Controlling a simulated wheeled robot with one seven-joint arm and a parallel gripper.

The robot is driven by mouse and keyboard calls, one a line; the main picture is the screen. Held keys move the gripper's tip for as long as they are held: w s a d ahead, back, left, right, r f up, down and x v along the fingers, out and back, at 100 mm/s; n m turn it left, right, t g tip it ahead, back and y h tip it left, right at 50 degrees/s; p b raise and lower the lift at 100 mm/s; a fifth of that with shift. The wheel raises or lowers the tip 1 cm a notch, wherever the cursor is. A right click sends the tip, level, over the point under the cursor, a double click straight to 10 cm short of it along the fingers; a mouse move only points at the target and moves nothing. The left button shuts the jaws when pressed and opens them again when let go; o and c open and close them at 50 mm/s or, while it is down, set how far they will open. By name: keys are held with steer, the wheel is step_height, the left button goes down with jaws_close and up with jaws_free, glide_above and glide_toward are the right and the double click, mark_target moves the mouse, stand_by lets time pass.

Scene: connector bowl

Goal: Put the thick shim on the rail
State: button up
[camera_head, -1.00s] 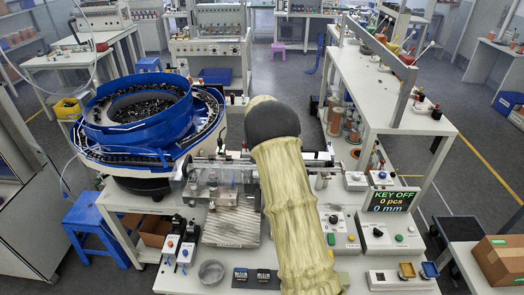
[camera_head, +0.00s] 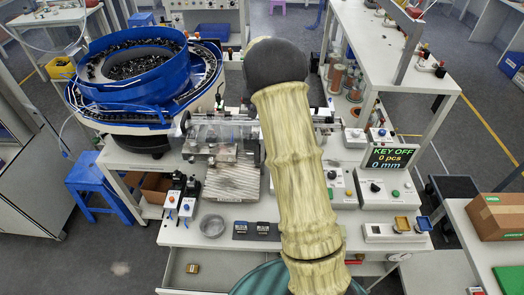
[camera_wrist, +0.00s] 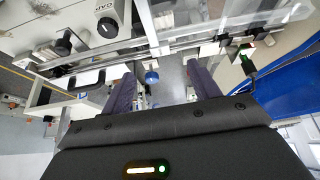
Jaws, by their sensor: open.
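My gripper (camera_wrist: 163,88) is open and empty in the wrist view, its two dark fingers well apart. In the head view my arm hides it. The rail (camera_wrist: 185,42) seems to be the long metal bar running across the wrist view, beyond the fingertips. In the head view the rail (camera_head: 325,119) runs right from the blue bowl feeder, partly behind my arm. I cannot pick out the thick shim for sure. A small brown block (camera_head: 192,268) lies in the open drawer (camera_head: 222,280) below the bench front. A dark holder (camera_head: 256,231) with small pieces lies on the bench.
The blue bowl feeder (camera_head: 136,75) stands at the back left. A round grey dish (camera_head: 212,226), two switch boxes and a ribbed plate (camera_head: 233,182) are on the bench.

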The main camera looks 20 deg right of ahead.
steer(key=s+a+r+n+g, duration=0.1)
steer(key=s+a, duration=0.3)
steer(key=s, duration=0.7)
steer(key=s+a+n+y, duration=0.1)
steer(key=s+a, duration=0.3)
steer(key=s, duration=0.8)
steer(key=s+a+r+n+g+y, duration=0.1)
steer(key=s+a, duration=0.3)
steer(key=s, duration=0.8)
steer(key=shift+r+n+g, duration=0.3)
steer(key=shift+r+n, duration=0.05)
steer(key=shift+n, duration=0.35)
steer(key=shift+a, duration=0.1)
steer(key=shift+c, duration=0.4)
